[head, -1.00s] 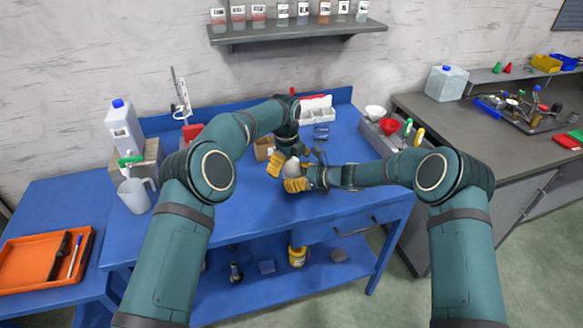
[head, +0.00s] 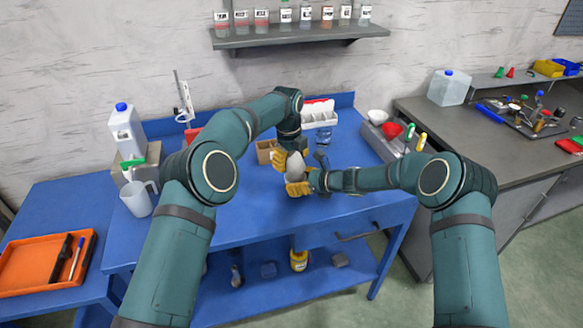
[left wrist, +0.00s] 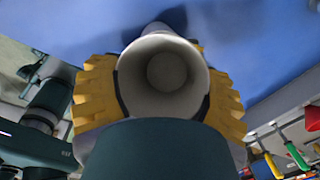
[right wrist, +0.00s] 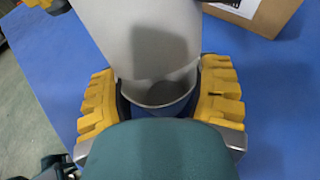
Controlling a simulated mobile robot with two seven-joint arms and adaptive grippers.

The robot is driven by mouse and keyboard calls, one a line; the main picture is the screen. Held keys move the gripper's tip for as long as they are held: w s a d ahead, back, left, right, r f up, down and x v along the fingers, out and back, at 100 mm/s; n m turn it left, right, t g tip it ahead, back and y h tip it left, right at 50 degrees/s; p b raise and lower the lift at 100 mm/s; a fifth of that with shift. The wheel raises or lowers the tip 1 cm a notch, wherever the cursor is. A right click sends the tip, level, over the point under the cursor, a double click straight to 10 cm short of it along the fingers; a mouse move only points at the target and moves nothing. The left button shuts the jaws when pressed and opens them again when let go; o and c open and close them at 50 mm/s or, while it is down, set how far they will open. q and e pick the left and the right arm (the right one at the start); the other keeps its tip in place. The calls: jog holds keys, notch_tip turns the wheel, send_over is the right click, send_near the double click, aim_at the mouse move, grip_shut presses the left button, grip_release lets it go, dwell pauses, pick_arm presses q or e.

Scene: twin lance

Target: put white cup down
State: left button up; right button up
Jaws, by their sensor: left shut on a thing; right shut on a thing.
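The white cup (head: 296,166) is held above the blue table between my two grippers. My left gripper (head: 282,158) comes from above, with its yellow fingers on both sides of the cup. The left wrist view looks into the cup's open mouth (left wrist: 165,78). My right gripper (head: 298,187) is just below and reaches in from the right. The contact points are partly hidden.
The blue table (head: 245,215) has free room in front. A cardboard box (head: 265,150) stands close behind the grippers.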

pick_arm(q)
notch_tip(320, 180, up, 8)
jog(key=n, duration=0.5)
jog(key=f, duration=0.9)
jog(key=shift+s+d+f, duration=0.2)
jog(key=shift+s+d, duration=0.1)
jog(key=shift+d, duration=0.1)
jog(key=shift+f, duration=0.25)
jog(key=o, duration=1)
jog(key=r, duration=0.8)
jog(key=s+r, duration=0.1)
jog(key=r, duration=0.3)
jog(key=shift+a+r, duration=0.15)
jog(key=shift+r, duration=0.1)
